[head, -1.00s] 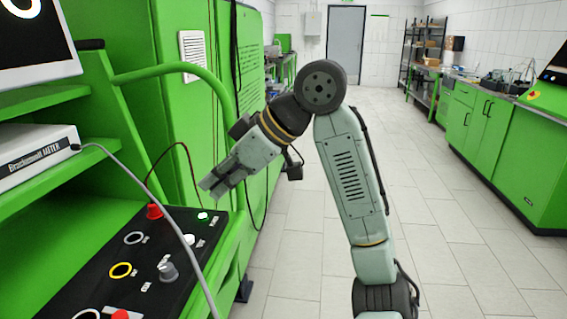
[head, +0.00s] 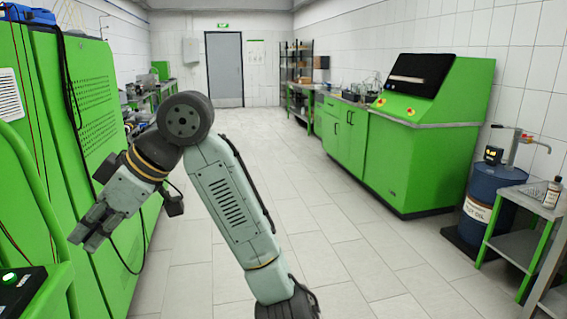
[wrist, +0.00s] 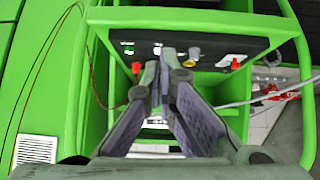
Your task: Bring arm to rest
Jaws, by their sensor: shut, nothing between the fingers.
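My arm (head: 228,198) is raised and bent in the head view, with its elbow high at the middle left. My gripper (head: 84,238) hangs at the lower left, pointing down and left, in front of the green cabinets. In the wrist view my gripper (wrist: 163,75) is shut and empty, its fingertips close together. Beyond the fingers, the black control panel (wrist: 222,46) shows red and yellow knobs and a lit green button. Only a corner of the panel (head: 20,290) shows in the head view.
Green cabinets (head: 97,95) line the left side near my gripper. A green console (head: 425,150) stands on the right. A blue oil drum (head: 490,205) and a metal side table (head: 530,200) are at the far right. The tiled floor (head: 340,260) is clear up to the door (head: 224,70).

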